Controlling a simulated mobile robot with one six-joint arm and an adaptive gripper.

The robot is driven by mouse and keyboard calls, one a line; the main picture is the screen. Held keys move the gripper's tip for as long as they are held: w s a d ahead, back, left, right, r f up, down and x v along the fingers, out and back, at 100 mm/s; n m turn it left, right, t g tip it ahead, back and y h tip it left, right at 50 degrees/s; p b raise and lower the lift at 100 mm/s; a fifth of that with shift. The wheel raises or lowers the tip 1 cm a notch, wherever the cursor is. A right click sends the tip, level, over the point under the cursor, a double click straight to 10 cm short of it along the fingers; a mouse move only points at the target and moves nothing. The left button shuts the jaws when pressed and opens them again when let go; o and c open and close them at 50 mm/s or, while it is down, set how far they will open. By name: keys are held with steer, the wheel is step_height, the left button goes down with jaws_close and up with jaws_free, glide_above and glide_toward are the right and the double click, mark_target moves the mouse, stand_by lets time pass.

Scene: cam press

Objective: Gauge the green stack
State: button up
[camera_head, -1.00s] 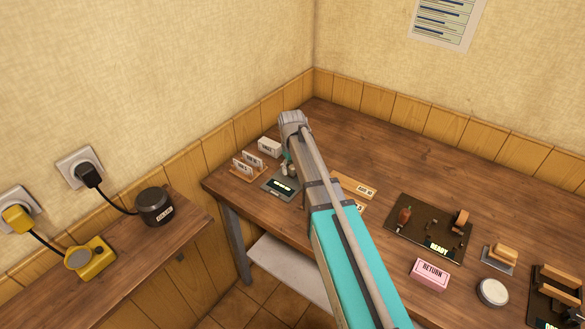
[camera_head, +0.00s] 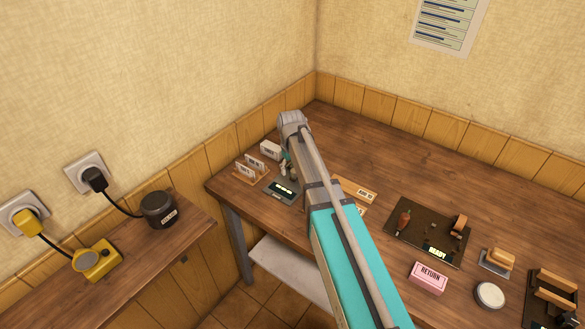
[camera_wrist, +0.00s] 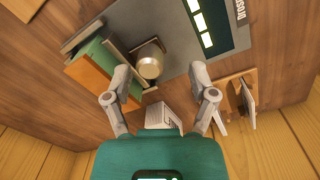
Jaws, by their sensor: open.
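In the wrist view, a green slab (camera_wrist: 97,54) stands on edge at the left, beside an orange-brown piece (camera_wrist: 89,76), between upright plates on a grey gauge plate (camera_wrist: 180,28). A round metal cylinder (camera_wrist: 150,65) stands just right of the green slab. The plate's lit display (camera_wrist: 205,28) is at the upper right. My gripper (camera_wrist: 160,76) is open, its two fingers apart, with the cylinder showing between and beyond the tips. I cannot tell whether anything is touched. In the head view, the gauge (camera_head: 283,189) sits near the table's left end, partly behind my arm.
White label cards (camera_head: 250,166) stand left of the gauge, near the wall. To the right are a dark READY tray (camera_head: 405,232), a pink RETURN box (camera_head: 428,277) and a round white item (camera_head: 490,295). The table's back middle is clear.

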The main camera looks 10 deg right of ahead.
steer(key=shift+r+p, duration=5.4)
steer(key=shift+r, duration=0.3)
steer(key=s+d+f+m+b, duration=0.1)
steer(key=s+d+f+b, duration=0.1)
steer(key=s, duration=0.8)
steer(key=s+d+f+m+b, duration=0.2)
steer(key=s+d+f+b, duration=0.1)
steer(key=s, duration=0.7)
steer(key=shift+f+m, duration=0.15)
steer(key=shift+m, duration=0.15)
steer(key=shift+w, duration=0.2)
steer(key=c, duration=0.5)
steer(key=shift+w, duration=0.35)
steer(key=shift+c, duration=1.2)
steer(key=w+a+n, duration=0.1)
steer(key=w+a, duration=0.1)
steer(key=w, duration=0.4)
steer(key=w+a+r+n+p, duration=0.1)
steer(key=w+a, duration=0.1)
steer(key=w, duration=0.4)
steer(key=w+a+r+n+p, duration=0.1)
steer(key=w+a, duration=0.1)
steer(key=w, duration=0.3)
steer(key=shift+w+a+r, duration=0.1)
steer(key=shift+w+r, duration=0.05)
steer(key=shift+w, duration=0.25)
jaws_close()
